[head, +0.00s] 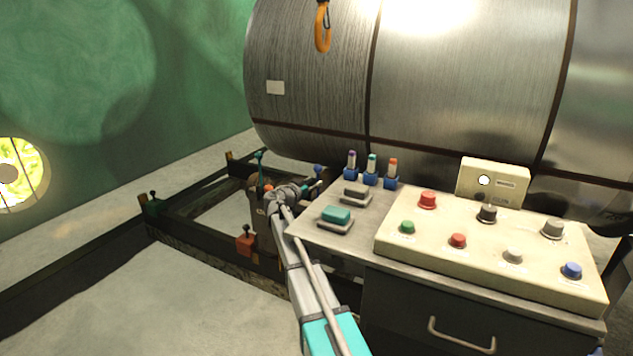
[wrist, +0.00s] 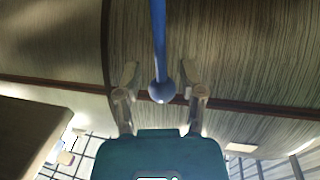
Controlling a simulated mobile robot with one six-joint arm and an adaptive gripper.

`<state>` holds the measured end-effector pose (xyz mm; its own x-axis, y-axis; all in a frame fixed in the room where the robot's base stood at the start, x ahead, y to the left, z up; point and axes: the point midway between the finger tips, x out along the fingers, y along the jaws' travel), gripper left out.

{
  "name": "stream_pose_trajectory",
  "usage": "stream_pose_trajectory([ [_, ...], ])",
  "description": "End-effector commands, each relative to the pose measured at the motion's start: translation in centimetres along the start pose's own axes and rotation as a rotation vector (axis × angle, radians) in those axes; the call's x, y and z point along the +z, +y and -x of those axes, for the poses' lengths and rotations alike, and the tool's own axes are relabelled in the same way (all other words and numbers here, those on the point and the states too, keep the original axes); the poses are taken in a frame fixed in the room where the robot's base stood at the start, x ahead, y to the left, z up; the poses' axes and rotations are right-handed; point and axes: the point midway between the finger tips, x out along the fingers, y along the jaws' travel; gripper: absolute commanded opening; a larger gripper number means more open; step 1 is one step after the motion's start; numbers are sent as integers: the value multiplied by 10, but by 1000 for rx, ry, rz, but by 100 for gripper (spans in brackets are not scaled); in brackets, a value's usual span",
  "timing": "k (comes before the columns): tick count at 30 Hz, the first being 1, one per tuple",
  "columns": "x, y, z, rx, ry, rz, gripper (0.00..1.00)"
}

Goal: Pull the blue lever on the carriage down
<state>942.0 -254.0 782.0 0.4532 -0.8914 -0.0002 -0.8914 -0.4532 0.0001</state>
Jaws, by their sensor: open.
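The blue lever shows in the wrist view as a thin blue rod (wrist: 158,45) with a round knob (wrist: 162,92) at its end. The knob appears between the two spread fingers of my gripper (wrist: 160,72), with a gap on each side. I cannot tell from this view how deep it is between them. In the head view my gripper (head: 308,187) is at the dark carriage (head: 265,222), close to a small blue knob (head: 318,170). My arm hides part of the carriage, and the lever's base is hidden.
A teal lever (head: 259,160) stands on the carriage. The control desk (head: 360,240) with buttons and small blocks is close on the right. A large metal drum (head: 310,100) hangs behind. Dark floor rails (head: 90,250) run left, with open floor (head: 150,310) in front.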

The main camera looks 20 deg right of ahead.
Motion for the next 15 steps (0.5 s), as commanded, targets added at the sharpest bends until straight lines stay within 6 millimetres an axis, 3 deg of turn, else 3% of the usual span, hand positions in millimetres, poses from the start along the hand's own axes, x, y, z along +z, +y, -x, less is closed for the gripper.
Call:
stream_pose_trajectory([
  [6, 0, 0, -23, 1, 0, 0, 51],
  [15, 0, 1, -30, 1, 0, 0, 51],
])
